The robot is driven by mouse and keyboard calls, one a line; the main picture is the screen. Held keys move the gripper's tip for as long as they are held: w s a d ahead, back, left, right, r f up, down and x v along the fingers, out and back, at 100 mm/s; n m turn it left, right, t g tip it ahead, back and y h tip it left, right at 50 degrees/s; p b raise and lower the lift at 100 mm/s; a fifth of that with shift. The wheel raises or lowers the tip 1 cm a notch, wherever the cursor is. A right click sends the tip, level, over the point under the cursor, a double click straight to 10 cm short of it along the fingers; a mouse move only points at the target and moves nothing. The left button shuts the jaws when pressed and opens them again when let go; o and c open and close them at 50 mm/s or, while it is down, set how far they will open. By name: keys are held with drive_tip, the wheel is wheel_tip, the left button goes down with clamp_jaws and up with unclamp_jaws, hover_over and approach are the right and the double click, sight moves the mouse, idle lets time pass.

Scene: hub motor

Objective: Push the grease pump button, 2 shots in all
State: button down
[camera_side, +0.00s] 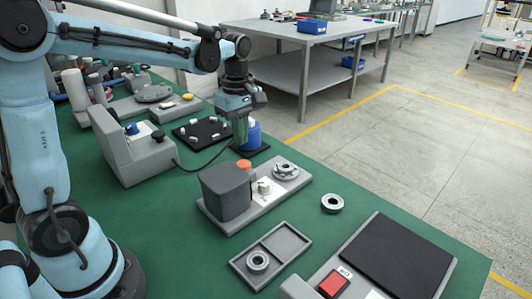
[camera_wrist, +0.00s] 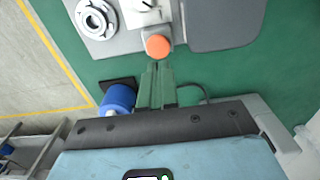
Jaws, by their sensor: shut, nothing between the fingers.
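A round orange button (camera_side: 244,163) sits at the back edge of a grey station, beside a dark grey box (camera_side: 226,190). I take it for the grease pump button, though no label on it is readable. In the wrist view the orange button (camera_wrist: 158,46) lies just beyond my fingertips. My gripper (camera_side: 240,145) points down with its greenish fingers shut and empty. It is behind and above the button in the side view, seemingly apart from it. In the wrist view my gripper (camera_wrist: 158,66) shows its fingers together. The exact gap to the button is unclear.
A blue cylinder (camera_side: 253,135) stands on a black plate close behind my fingers. A metal flanged hub (camera_side: 286,171) is on the station. A loose ring (camera_side: 332,203), a grey tray (camera_side: 270,253) and a red button (camera_side: 333,284) are nearer the front. Green mat is clear between them.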

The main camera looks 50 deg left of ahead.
wheel_tip(320, 180, up, 6)
hover_over(240, 165)
drive_tip(key=shift+w+r, duration=0.2)
drive_tip(key=shift+w, duration=0.05)
idle(2.6)
drive_tip(key=m+t, duration=0.2)
drive_tip(key=t, duration=0.1)
drive_tip(key=f+m+t+y, duration=0.1)
drive_tip(key=m+t, duration=0.1)
drive_tip(key=t, duration=0.1)
drive_tip(key=f+m+t+y, duration=0.1)
drive_tip(key=m+t, duration=0.1)
drive_tip(key=t, duration=0.1)
drive_tip(key=shift+s+f+m, duration=0.1)
drive_tip(key=shift+s+m, duration=0.15)
drive_tip(key=shift+m, duration=0.15)
drive_tip(key=shift+f, duration=0.1)
drive_tip(key=shift+f, duration=4.3)
drive_tip(key=shift+f, duration=0.2)
